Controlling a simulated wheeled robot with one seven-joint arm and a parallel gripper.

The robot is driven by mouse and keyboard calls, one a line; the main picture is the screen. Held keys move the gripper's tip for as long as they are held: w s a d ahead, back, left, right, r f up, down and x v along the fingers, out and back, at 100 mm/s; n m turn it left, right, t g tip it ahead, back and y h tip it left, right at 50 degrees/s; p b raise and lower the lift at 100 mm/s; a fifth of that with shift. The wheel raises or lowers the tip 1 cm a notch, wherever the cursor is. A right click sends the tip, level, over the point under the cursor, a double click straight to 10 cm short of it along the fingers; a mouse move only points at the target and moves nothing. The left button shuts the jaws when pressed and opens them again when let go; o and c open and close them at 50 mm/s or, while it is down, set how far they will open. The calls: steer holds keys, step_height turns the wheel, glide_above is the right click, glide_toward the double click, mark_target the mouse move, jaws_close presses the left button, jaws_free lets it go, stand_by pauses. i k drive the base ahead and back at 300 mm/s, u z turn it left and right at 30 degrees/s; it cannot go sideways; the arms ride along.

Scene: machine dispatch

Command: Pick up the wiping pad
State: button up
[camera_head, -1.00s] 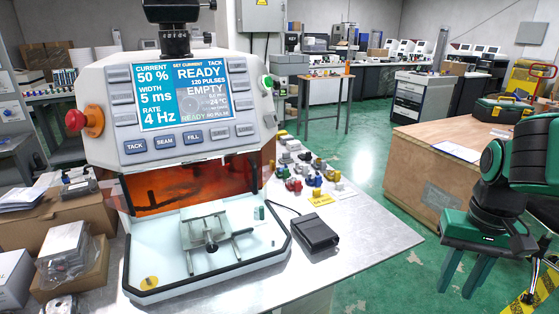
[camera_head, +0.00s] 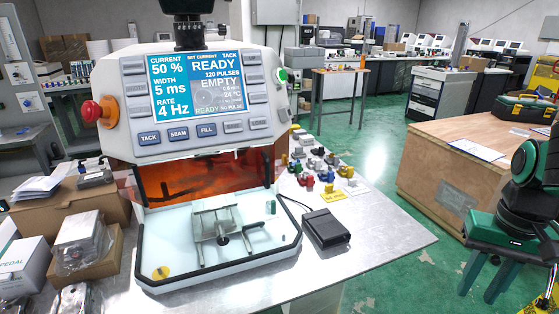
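I cannot make out a wiping pad for certain in the head view. A white welding machine (camera_head: 205,143) stands on a metal-topped bench (camera_head: 385,240); its screen reads READY and EMPTY. Its open front tray holds a metal fixture (camera_head: 215,222) with a clamp knob, a small green cylinder (camera_head: 271,207) and a flat yellow disc (camera_head: 161,272).
A black pedal-like box (camera_head: 325,228) sits right of the machine, with several small coloured parts (camera_head: 325,172) behind it. Cartons (camera_head: 90,200) crowd the left. Green floor lies between bench and crate.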

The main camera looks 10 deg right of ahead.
mark_target(299, 153)
steer(key=k, duration=1.7)
steer(key=z, duration=0.9)
steer(key=i, duration=3.6)
